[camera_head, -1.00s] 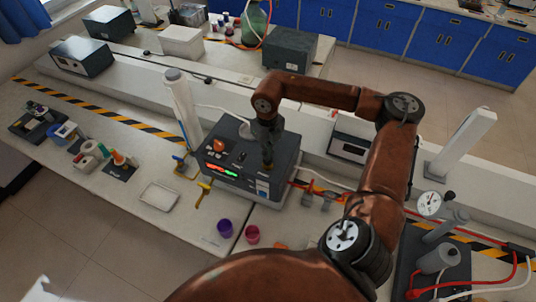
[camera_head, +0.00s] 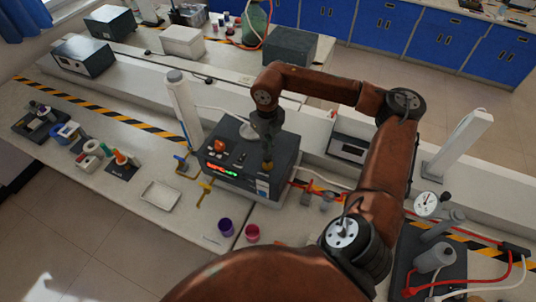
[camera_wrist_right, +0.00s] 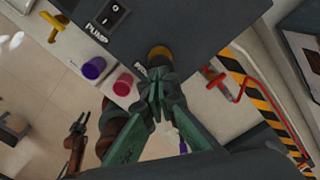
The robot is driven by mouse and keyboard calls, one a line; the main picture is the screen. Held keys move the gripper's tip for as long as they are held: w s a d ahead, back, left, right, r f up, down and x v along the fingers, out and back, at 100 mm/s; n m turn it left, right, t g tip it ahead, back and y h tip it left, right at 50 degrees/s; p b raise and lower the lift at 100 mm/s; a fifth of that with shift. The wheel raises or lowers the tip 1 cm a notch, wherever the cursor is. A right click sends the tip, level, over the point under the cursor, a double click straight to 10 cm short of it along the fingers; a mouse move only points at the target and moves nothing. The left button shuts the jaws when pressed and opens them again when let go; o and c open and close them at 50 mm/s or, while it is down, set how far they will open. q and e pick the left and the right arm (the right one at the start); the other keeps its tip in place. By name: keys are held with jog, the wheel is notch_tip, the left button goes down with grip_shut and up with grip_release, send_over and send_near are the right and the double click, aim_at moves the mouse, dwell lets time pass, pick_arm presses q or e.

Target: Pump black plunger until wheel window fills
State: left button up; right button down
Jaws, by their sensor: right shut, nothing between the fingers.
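The dark pump box (camera_head: 283,181) stands on the bench, with an orange knob and lit red and green indicators on its panel. My right gripper (camera_head: 267,163) is over the panel's right part, pointing down. In the right wrist view its fingers (camera_wrist_right: 158,82) are shut and empty, their tips at a round brown-yellow collar (camera_wrist_right: 158,51) on the panel. A partly hidden label lies beside it. I cannot make out a black plunger; the fingers may hide it. I cannot identify a wheel window or its fill. My left gripper does not show in the head view.
A purple cup (camera_head: 226,226) and a pink cup (camera_head: 252,232) stand in front of the box. A white tray (camera_head: 160,195) lies to the left, a white cylinder (camera_head: 180,103) stands behind left. A gauge (camera_head: 426,204) and red hoses are at right.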

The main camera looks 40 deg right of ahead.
jog(key=shift+f, duration=0.15)
jog(key=shift+f+b, duration=1.5)
jog(key=shift+f, duration=0.4)
jog(key=shift+r, duration=0.15)
jog(key=shift+r+p, duration=1.15)
jog(key=shift+r, duration=0.8)
jog(key=shift+f, duration=0.2)
